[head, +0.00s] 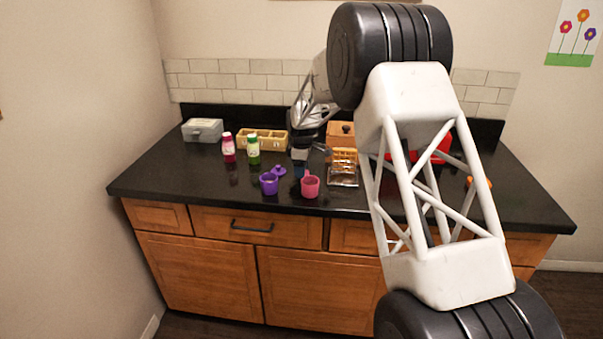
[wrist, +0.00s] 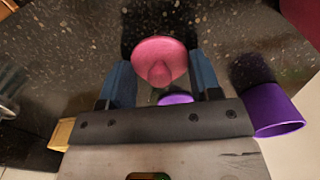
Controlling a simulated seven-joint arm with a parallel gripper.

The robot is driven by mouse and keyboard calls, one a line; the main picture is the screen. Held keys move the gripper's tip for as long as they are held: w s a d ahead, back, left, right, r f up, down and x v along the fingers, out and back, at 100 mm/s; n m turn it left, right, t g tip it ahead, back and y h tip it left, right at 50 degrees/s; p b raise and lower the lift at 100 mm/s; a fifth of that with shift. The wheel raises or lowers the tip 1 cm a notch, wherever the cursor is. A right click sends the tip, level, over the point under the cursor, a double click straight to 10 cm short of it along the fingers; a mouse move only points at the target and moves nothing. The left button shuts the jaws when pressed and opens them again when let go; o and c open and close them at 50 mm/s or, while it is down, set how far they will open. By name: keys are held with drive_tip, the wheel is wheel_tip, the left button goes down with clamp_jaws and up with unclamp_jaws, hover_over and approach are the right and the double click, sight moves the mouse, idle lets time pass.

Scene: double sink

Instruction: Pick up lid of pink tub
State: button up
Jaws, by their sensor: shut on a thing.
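The pink lid (wrist: 158,50), round with a knob, sits between the blue fingertips of my gripper (wrist: 160,75) in the wrist view, and the jaws are shut on it. In the head view my gripper (head: 299,172) points down just behind the pink tub (head: 310,188). I cannot make out the lid clearly there. Whether it still touches the counter is unclear.
A purple tub (head: 268,186) stands left of the pink tub, with a purple lid (head: 280,171) behind it. The purple tub (wrist: 278,110) also shows at the right of the wrist view. Two bottles (head: 252,150) stand further back. A wire rack (head: 343,175) is to the right.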

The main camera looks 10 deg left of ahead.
drive_tip(key=shift+r, duration=0.15)
wheel_tip(320, 180, up, 10)
drive_tip(key=shift+f, duration=0.1)
idle(0.7)
idle(0.5)
drive_tip(key=s+d+r+n, duration=0.1)
drive_tip(key=s+d, duration=0.3)
drive_tip(key=s, duration=0.8)
drive_tip(key=shift+d+r, duration=0.2)
drive_tip(key=shift+r, duration=0.5)
drive_tip(key=shift+f, duration=0.1)
drive_tip(key=shift+f, duration=3.1)
